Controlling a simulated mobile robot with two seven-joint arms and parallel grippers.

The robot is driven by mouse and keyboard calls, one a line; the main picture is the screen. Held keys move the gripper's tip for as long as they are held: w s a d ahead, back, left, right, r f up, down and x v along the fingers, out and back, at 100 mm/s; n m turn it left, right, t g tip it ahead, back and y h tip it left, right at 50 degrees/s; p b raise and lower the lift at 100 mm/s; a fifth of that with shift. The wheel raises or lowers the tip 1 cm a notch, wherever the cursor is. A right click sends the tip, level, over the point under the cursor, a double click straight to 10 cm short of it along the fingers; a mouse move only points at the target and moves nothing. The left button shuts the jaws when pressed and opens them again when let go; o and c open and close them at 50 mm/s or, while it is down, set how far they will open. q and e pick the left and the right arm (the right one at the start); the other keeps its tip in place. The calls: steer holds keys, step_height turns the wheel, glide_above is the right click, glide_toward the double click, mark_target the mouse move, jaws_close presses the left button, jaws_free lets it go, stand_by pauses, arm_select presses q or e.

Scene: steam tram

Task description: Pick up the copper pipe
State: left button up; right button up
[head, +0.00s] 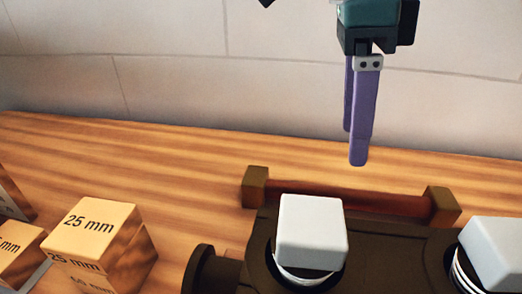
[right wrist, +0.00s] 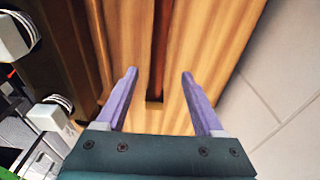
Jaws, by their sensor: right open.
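The copper pipe (head: 345,197) is a dark reddish rod lying sideways behind the dark machine body, between two brown end blocks. A white cube-shaped knob partly covers its front in the head view. My right gripper (head: 357,150) has purple fingers pointing down. It appears above the pipe in the picture, apart from it. In the right wrist view both fingers of the gripper (right wrist: 158,75) stand wide apart with nothing held between them. A dark reddish strip shows between them there; I cannot tell if it is the pipe. My left gripper is not recognisable in view.
White knobs (head: 312,232) and (head: 495,250) stand on the dark machine body (head: 390,255) in front of the pipe. A wooden cube marked 25 mm (head: 92,232) is at the left. The wooden surface (head: 180,160) behind is clear up to the pale wall (head: 180,85).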

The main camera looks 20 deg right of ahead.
mark_target(347, 190)
steer(key=f, duration=0.9)
steer(key=shift+s+d, duration=0.3)
steer(key=shift+s, duration=0.05)
jaws_close()
stand_by(0.9)
